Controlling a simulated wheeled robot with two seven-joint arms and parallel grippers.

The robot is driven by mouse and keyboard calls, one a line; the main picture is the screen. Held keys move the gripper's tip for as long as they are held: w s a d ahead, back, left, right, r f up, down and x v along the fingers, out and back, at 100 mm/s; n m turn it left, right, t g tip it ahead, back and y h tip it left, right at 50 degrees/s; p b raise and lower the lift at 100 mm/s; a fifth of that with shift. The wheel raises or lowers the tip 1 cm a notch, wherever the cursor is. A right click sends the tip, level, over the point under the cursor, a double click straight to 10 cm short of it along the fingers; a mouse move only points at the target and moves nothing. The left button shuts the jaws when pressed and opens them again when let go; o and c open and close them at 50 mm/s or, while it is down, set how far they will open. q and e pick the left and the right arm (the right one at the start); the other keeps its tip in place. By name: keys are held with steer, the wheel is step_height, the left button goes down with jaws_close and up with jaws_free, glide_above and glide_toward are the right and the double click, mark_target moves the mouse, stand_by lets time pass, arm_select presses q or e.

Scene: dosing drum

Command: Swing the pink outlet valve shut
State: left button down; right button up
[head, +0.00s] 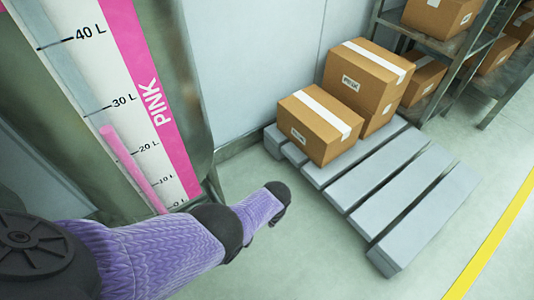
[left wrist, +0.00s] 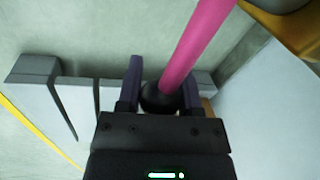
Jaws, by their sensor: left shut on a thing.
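The pink valve lever (left wrist: 198,45) runs down from the top of the left wrist view and ends in a dark round knob (left wrist: 158,98). My left gripper (left wrist: 162,78) has one finger on each side of the knob end and is shut on the lever. In the head view my purple left arm reaches in from the lower left, and its fingers and the lever cannot be made out there. The drum (head: 180,95) stands at the left with a pink "PINK" stripe and a litre scale. My right gripper is not in view.
A grey slatted pallet (head: 405,205) stands on the floor to the right, with brown cartons (head: 320,125) at its back. A metal shelf (head: 470,45) with more cartons is behind it. A yellow floor line (head: 490,245) runs at the right. The floor between arm and pallet is clear.

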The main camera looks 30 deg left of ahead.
arm_select(q)
steer(key=shift+c, duration=1.3)
jaws_free()
steer(key=r+p, duration=0.3)
steer(key=d+r+p, duration=0.1)
steer(key=r+p, duration=0.1)
steer(key=r, duration=0.1)
steer(key=d+r+p, duration=0.1)
steer(key=r+p, duration=0.2)
steer(key=r, duration=0.1)
steer(key=shift+s+p, duration=0.25)
steer(key=shift+p, duration=0.05)
steer(key=shift+f, duration=0.2)
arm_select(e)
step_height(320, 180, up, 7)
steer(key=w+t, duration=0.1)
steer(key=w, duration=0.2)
